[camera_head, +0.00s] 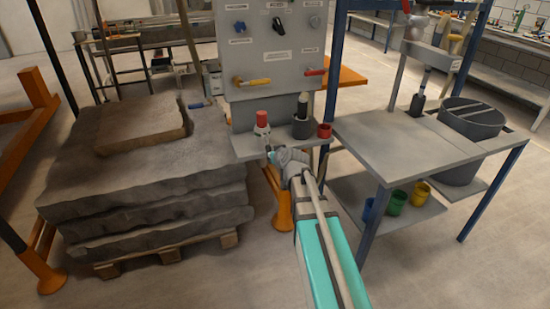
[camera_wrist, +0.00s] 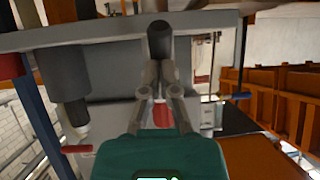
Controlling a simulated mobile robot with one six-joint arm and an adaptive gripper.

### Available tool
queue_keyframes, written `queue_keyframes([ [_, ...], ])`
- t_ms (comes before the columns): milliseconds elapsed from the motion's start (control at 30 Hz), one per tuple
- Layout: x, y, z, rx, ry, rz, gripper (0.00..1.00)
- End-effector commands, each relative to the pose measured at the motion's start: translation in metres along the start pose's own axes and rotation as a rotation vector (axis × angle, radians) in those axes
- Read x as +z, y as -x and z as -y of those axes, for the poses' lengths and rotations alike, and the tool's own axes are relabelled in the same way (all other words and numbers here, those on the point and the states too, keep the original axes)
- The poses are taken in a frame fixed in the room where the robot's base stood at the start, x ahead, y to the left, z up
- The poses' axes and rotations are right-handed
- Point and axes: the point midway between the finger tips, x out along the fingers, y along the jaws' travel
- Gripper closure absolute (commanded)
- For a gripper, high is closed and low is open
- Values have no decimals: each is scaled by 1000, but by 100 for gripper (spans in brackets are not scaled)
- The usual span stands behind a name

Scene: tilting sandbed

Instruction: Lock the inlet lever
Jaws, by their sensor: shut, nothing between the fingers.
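The grey control panel (camera_head: 272,50) stands upright behind a shelf and carries two levers. A yellow lever (camera_head: 252,82) is at its lower left and a red lever (camera_head: 315,72) at its lower right, both roughly horizontal. Their labels are too small to read, so I cannot tell which is the inlet lever. My gripper (camera_head: 270,150) is at the shelf's front edge, below the panel and apart from both levers. In the wrist view, my gripper (camera_wrist: 160,45) is shut and empty. A red bar on the left there (camera_wrist: 75,149) looks like the red lever.
Stacked stone slabs (camera_head: 140,215) are on the left. A grey workbench (camera_head: 400,140) is on the right.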

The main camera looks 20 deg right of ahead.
Motion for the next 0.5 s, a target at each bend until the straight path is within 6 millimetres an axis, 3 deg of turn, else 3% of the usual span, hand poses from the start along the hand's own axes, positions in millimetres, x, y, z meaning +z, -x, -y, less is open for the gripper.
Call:
queue_keyframes([
  [500,12,-21,-4,3,0,2,100],
])
